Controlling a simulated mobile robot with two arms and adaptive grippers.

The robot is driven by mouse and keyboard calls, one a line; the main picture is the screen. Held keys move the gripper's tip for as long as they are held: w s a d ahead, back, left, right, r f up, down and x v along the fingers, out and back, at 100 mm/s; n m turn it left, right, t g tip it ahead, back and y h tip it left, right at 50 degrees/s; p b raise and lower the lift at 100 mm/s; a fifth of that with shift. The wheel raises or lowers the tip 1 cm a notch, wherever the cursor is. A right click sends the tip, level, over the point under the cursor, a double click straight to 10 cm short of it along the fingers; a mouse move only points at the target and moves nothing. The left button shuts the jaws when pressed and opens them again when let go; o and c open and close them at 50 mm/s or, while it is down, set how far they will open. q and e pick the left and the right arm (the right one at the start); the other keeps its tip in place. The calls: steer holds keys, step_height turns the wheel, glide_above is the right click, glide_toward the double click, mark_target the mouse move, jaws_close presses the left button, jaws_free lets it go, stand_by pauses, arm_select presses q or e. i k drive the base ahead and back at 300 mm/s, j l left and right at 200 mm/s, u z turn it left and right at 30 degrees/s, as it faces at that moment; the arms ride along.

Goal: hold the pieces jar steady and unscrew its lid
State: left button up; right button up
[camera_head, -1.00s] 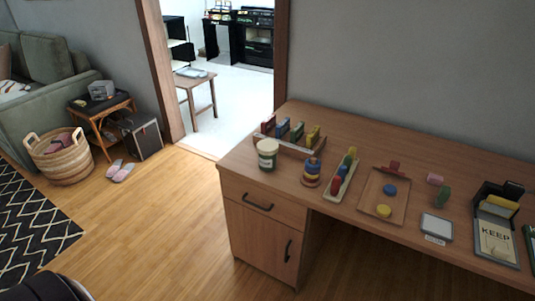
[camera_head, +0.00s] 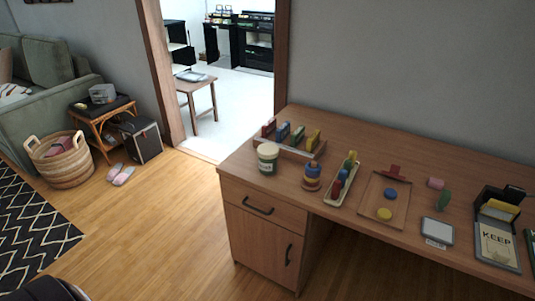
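The pieces jar (camera_head: 267,164) is a small green jar with a pale label and a cream lid (camera_head: 268,150). It stands upright near the left end of the wooden desk (camera_head: 350,140), close to the front edge. The lid sits on top of the jar. Neither of my grippers is in view, and nothing touches the jar.
Behind the jar is a wooden rack (camera_head: 300,148) with coloured pieces. To its right are a ring stacker (camera_head: 312,175), a tray of coloured pegs (camera_head: 343,180), a wooden board (camera_head: 375,205) with discs, and a black box (camera_head: 490,205). Open floor (camera_head: 150,235) lies left of the desk.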

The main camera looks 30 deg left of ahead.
mark_target(266, 167)
steer(key=i+j+z, duration=0.1)
steer(key=j, duration=0.4)
steer(key=i+j+z, duration=0.1)
steer(key=j, duration=0.9)
steer(key=i+z, duration=0.05)
